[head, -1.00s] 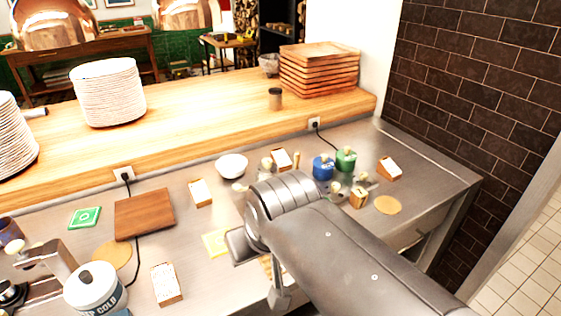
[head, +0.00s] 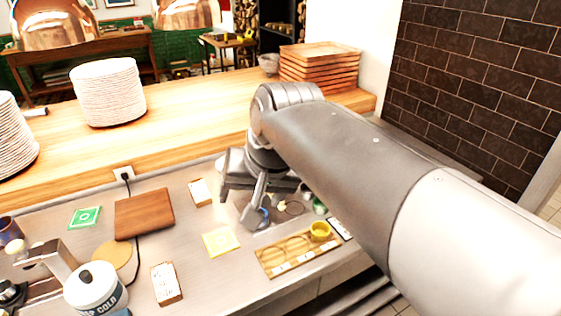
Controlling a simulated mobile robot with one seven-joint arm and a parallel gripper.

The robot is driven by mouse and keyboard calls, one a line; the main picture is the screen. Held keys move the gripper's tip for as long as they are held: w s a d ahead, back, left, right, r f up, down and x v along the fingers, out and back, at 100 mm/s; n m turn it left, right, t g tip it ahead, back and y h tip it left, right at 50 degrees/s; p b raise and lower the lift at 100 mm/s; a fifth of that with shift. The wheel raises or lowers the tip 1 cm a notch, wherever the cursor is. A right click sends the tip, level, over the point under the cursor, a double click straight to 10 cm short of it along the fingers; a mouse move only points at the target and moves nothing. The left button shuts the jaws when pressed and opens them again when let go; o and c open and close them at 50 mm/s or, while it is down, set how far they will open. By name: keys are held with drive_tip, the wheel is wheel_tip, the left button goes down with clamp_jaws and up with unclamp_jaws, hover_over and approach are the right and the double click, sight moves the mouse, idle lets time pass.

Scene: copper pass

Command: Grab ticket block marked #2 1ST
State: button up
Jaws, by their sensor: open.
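One ticket block (head: 201,191), pale-topped with a wooden edge, lies on the steel counter left of my gripper (head: 238,204). Another ticket block (head: 166,284) lies nearer the front, left of centre, with dark marks on its white face. The writing on both is too small to read, so I cannot tell which is #2 1ST. My gripper is open, fingers pointing down over the counter, with no block visible between them. My arm hides the counter's right part, where two more blocks showed earlier.
A wooden rack (head: 285,257) with round slots holds a yellow pot (head: 320,231). A yellow card (head: 221,241), a wooden board (head: 145,214), a green card (head: 85,217) and a white tub (head: 95,289) lie around. A raised wooden shelf (head: 200,120) runs behind.

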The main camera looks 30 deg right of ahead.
drive_tip(key=w+d+m, duration=1.2)
drive_tip(key=w+m, duration=0.1)
drive_tip(key=w, duration=0.3)
drive_tip(key=w+d+m, duration=1.2)
drive_tip(key=w+m, duration=0.1)
drive_tip(key=w, duration=0.2)
drive_tip(key=w+d+f+m+g+h, duration=0.1)
drive_tip(key=w+d+f+m, duration=0.2)
drive_tip(key=w+m, duration=0.35)
drive_tip(key=shift+n, duration=0.35)
drive_tip(key=s+x, duration=0.1)
drive_tip(key=x, duration=0.5)
drive_tip(key=s+f+x, duration=0.1)
drive_tip(key=x, duration=0.4)
drive_tip(key=s+x, duration=0.2)
drive_tip(key=x, duration=0.4)
drive_tip(key=shift+w+d+f, duration=0.1)
drive_tip(key=shift+d+f, duration=0.1)
drive_tip(key=shift+f, duration=0.45)
drive_tip(key=x, duration=0.4)
drive_tip(key=shift+d+f, duration=0.1)
drive_tip(key=shift+d, duration=0.3)
drive_tip(key=shift+w+f, duration=0.15)
drive_tip(key=shift+f, duration=0.3)
